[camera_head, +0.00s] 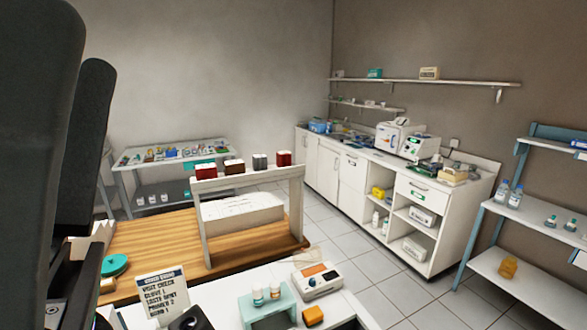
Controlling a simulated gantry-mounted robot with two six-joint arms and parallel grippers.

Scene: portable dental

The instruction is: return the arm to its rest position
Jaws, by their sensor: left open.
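My left arm (42,150) fills the left edge of the head view as large dark upright shapes close to the camera. My left gripper (82,302) is low at the lower left, partly cut off by the frame's bottom edge. It is open, and I see nothing held in it. It is near the left end of the wooden worktop, in front of a teal round item (115,265). My right gripper is not in view.
A white riser (248,178) carrying red, brown and grey boxes stands on the wooden worktop (150,240). A printed card (162,297), a teal holder with bottles (266,312) and a small device (317,281) stand in front. Tiled floor is clear toward the white cabinets (330,172).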

